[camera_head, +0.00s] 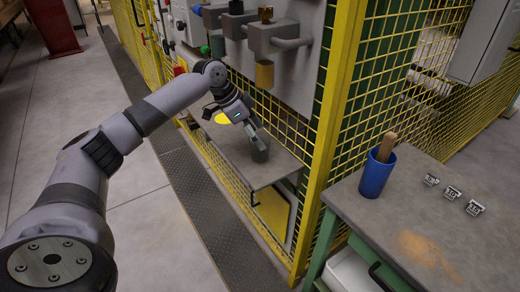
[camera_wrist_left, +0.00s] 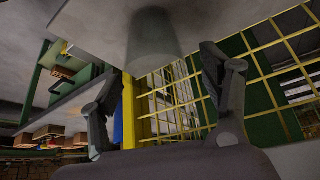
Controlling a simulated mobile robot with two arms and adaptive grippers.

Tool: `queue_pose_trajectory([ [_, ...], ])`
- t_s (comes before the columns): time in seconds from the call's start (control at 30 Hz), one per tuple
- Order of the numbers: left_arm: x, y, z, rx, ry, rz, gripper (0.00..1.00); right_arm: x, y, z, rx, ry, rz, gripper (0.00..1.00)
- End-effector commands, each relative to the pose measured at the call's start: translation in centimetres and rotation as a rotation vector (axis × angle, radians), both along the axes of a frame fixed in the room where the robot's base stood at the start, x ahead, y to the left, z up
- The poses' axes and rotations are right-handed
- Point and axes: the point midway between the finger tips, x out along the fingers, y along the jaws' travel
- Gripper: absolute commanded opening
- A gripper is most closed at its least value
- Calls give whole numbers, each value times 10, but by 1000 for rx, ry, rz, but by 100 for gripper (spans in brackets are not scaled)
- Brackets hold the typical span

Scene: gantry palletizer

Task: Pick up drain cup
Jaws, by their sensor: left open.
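In the left wrist view the cup (camera_wrist_left: 153,40) shows upside down against the shelf surface, above the gap between my fingers. My left gripper (camera_head: 252,134) is at the cup, reaching down from the upper left and partly covering it. In the left wrist view its two fingers (camera_wrist_left: 160,92) are spread apart with nothing between the tips. I cannot tell whether a finger touches the cup. My right gripper is not in view.
A yellow post (camera_head: 325,130) and mesh stand right of the shelf. Valves and a brass-coloured cylinder (camera_head: 264,74) are on the panel above. A green-framed bench (camera_head: 400,215) at the right holds a blue cup (camera_head: 376,174) with a wooden-handled tool and small tags.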

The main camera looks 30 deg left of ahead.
Motion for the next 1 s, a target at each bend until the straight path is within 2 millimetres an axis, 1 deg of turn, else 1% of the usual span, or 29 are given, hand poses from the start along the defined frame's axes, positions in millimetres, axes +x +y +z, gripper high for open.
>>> queue_pose_trajectory([
  [0.03,1,-1,-3,1,1,0,71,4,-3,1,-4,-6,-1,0],
  [0.17,3,-4,-10,1,1,0,71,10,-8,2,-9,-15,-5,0],
  [0.4,12,-18,-41,0,2,0,71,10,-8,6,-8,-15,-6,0],
  [0.5,15,-21,-49,1,1,0,71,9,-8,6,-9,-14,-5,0],
  [0.77,16,-21,-51,1,0,1,71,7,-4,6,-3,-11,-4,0],
  [1.0,16,-21,-50,1,0,1,55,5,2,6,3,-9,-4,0],
])
